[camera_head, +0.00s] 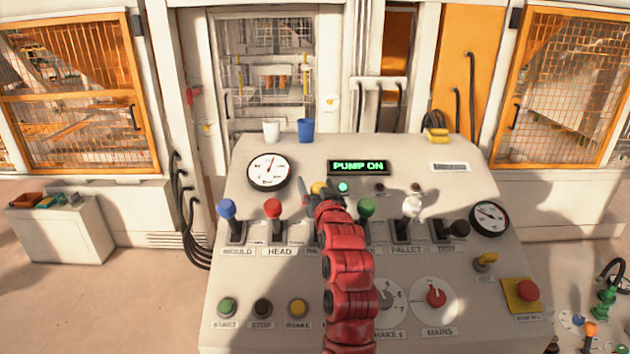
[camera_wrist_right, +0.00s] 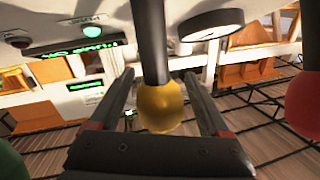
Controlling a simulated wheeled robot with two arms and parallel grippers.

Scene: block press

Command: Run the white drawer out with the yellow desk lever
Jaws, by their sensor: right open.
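The yellow desk lever's ball knob (camera_head: 318,187) shows just past the tip of my red right arm in the head view. My right gripper (camera_head: 319,201) is at this lever and its jaws are open. In the right wrist view the yellow knob (camera_wrist_right: 160,106) and its dark rod stand between the two spread fingers, with gaps visible on both sides. The lever's base and most of its label are hidden behind my arm. I cannot make out a white drawer in either view. My left gripper is not in view.
The red lever (camera_head: 272,208) and green lever (camera_head: 366,207) stand close on either side. The blue lever (camera_head: 227,209) and white lever (camera_head: 412,206) are farther out. A green-lit display (camera_head: 358,167) reads "PUMP ON". A white cup (camera_head: 271,131) and blue cup (camera_head: 305,130) stand at the desk's back edge.

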